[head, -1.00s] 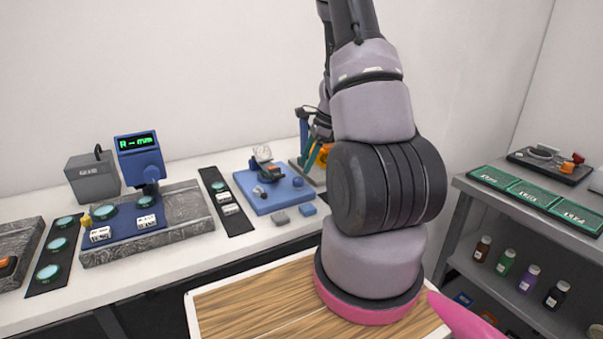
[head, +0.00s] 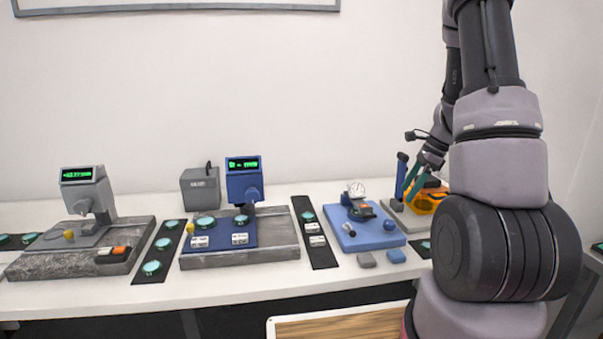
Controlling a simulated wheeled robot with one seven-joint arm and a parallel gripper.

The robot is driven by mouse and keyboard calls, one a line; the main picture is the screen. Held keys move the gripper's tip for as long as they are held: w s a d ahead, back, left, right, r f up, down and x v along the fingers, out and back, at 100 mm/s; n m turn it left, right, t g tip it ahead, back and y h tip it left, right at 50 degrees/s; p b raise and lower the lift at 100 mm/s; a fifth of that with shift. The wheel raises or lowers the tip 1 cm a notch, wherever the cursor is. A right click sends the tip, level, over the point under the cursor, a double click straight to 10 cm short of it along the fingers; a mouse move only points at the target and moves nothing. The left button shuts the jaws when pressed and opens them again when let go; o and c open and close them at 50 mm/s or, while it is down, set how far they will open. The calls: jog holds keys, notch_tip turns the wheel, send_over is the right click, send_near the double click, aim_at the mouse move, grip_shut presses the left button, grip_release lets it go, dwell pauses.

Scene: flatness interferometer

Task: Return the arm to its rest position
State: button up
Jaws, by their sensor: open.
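My arm (head: 500,160) rises along the right side of the head view, with its large dark elbow joint in front. My gripper (head: 416,181) shows small beyond the arm, pointing down, with teal fingers apart. It appears over or in front of a grey stand with a blue post (head: 401,176) and an orange part (head: 424,203). I cannot tell how near it is to them. Nothing shows between the fingers, though part of the gripper is hidden by the arm.
A white bench bears a blue gauge (head: 243,184) on a stone base, a grey gauge (head: 88,192), black strips with green discs (head: 152,267), and a blue tray (head: 352,235) with a dial. A wood-topped surface (head: 340,327) is nearest.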

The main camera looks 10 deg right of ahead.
jog(key=s+a+r+n+t+h, duration=0.1)
jog(key=s+a+r+n, duration=0.25)
jog(key=a+r, duration=0.4)
jog(key=s+a+r+n+t, duration=0.1)
jog(key=s+a+r+n, duration=0.3)
jog(key=r, duration=0.6)
jog(key=s+a+r+n+t+h, duration=0.1)
jog(key=s+a+r+n+t, duration=0.2)
jog(key=s+a+r+n, duration=0.3)
jog(key=s+r+n, duration=0.2)
jog(key=s+n, duration=0.2)
jog(key=s, duration=0.1)
jog(key=shift+s+r+t, duration=0.2)
jog(key=shift+r+t, duration=0.2)
jog(key=shift+w, duration=0.15)
jog(key=n+g+h, duration=0.7)
jog(key=n+g, duration=0.2)
jog(key=n, duration=0.9)
send_over(390, 222)
jog(key=w+a, duration=0.2)
jog(key=a, duration=0.2)
notch_tip(390, 222, down, 28)
jog(key=x, duration=0.9)
jog(key=shift+s+f, duration=0.2)
jog(key=shift+f, duration=0.2)
